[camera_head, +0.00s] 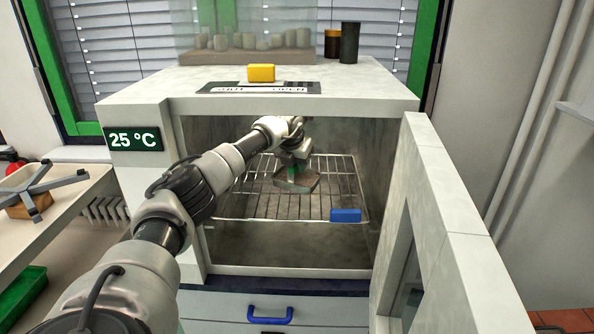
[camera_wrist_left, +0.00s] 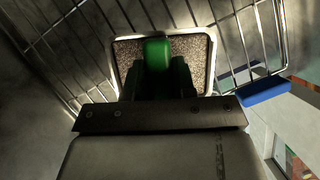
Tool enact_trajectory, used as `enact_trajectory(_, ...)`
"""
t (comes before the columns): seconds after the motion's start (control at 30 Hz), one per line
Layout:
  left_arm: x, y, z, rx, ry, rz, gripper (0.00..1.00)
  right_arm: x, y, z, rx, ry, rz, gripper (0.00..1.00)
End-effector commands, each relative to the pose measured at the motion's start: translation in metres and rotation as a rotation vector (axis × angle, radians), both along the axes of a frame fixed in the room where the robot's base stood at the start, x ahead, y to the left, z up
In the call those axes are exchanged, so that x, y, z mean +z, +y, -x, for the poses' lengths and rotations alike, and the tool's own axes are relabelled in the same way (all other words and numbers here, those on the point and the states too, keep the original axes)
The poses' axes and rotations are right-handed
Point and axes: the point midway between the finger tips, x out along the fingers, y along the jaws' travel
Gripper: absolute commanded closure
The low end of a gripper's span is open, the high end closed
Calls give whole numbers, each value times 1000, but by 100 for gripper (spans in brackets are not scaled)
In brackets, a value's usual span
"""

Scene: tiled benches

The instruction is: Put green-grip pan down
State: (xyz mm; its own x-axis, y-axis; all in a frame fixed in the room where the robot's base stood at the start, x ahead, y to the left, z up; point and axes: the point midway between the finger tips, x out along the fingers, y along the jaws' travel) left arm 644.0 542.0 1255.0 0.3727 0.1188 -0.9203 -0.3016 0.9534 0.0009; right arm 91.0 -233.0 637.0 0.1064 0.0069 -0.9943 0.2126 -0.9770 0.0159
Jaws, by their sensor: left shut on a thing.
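The green-grip pan (camera_head: 297,183) is a small square dish with a green grip, inside the open oven chamber. It is at or just above the wire rack (camera_head: 335,190); I cannot tell whether it touches. My left gripper (camera_head: 292,164) reaches in from the left and is shut on the green grip. In the left wrist view the pan (camera_wrist_left: 197,50) shows as a light-rimmed square of speckled brown, with the green grip between the fingers (camera_wrist_left: 165,75). My right gripper is not in view.
The oven door (camera_head: 440,190) stands open at the right. A blue block (camera_head: 345,215) sits at the rack's front right edge. A yellow block (camera_head: 261,73) and dark jars (camera_head: 349,43) are on top. The rack's right side is mostly clear.

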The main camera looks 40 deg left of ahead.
Motion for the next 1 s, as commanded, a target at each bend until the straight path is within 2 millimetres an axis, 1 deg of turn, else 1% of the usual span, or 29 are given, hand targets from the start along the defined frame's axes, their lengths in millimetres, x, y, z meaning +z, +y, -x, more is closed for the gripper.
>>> enact_trajectory(0.07,-3,0,-1,-1,1,0,100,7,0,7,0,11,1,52)
enact_trajectory(0.23,-25,0,0,1,2,1,100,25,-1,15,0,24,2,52)
enact_trajectory(0.33,-33,0,0,1,-1,2,100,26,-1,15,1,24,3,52)
enact_trajectory(0.67,-38,0,-1,1,-1,1,100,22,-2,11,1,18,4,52)
enact_trajectory(0.7,-38,0,0,1,0,1,68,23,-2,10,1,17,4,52)
enact_trajectory(0.8,-37,0,0,1,0,1,53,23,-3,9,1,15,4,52)
enact_trajectory(0.83,-37,0,0,1,0,1,49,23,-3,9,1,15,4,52)
enact_trajectory(1.0,-37,0,0,1,0,1,49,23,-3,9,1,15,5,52)
